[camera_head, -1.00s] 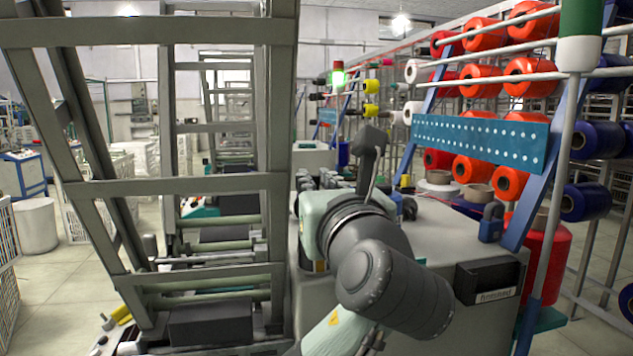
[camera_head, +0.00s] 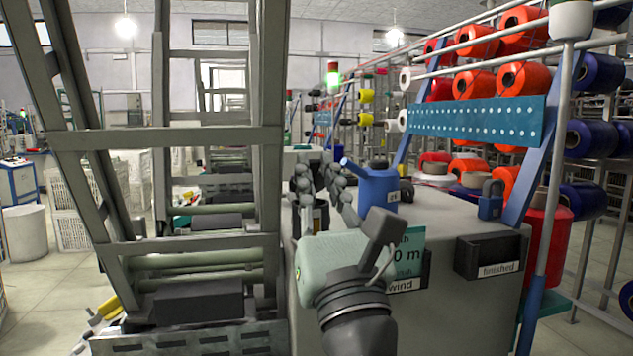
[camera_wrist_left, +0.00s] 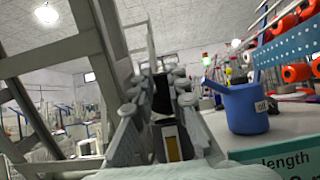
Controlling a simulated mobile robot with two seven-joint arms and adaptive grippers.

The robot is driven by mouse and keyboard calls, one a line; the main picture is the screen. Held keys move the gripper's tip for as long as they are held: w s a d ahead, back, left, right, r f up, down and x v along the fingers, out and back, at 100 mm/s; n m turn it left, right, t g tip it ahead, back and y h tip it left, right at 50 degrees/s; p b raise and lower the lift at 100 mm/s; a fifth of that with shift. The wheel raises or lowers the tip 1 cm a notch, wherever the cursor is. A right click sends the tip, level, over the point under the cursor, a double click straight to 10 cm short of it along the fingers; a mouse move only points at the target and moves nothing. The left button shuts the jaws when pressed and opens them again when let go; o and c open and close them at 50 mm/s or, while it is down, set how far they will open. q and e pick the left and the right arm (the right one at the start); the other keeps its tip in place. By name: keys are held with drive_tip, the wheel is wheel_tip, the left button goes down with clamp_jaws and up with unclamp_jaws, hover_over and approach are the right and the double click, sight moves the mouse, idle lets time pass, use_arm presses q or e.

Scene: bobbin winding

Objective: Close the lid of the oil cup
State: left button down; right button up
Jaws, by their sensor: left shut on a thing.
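My left gripper (camera_head: 320,180) is over the top of the grey machine, its fingers around a small dark part. In the left wrist view, the oil cup (camera_wrist_left: 172,140) shows as a dark body with an amber window, between the fingers. A black upright piece (camera_wrist_left: 162,95), which looks like its lid, stands above it between the finger pads. The left gripper (camera_wrist_left: 160,88) is shut on this piece. The fingers hide much of the cup, so I cannot tell the lid's exact angle. My right gripper is not in view.
A blue oil can (camera_head: 377,186) with a spout stands on the machine just right of the gripper. A blue padlock-shaped thing (camera_head: 491,200) and a tray marked finished (camera_head: 490,258) are farther right. A grey metal frame (camera_head: 170,140) rises close on the left.

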use_arm(q)
drive_tip(key=shift+f, duration=0.1)
idle(0.3)
drive_tip(key=c, duration=1.8)
unclamp_jaws()
drive_tip(key=shift+o, duration=0.2)
drive_tip(key=shift+s, duration=0.1)
drive_tip(key=v, duration=1.2)
drive_tip(key=shift+c, duration=0.2)
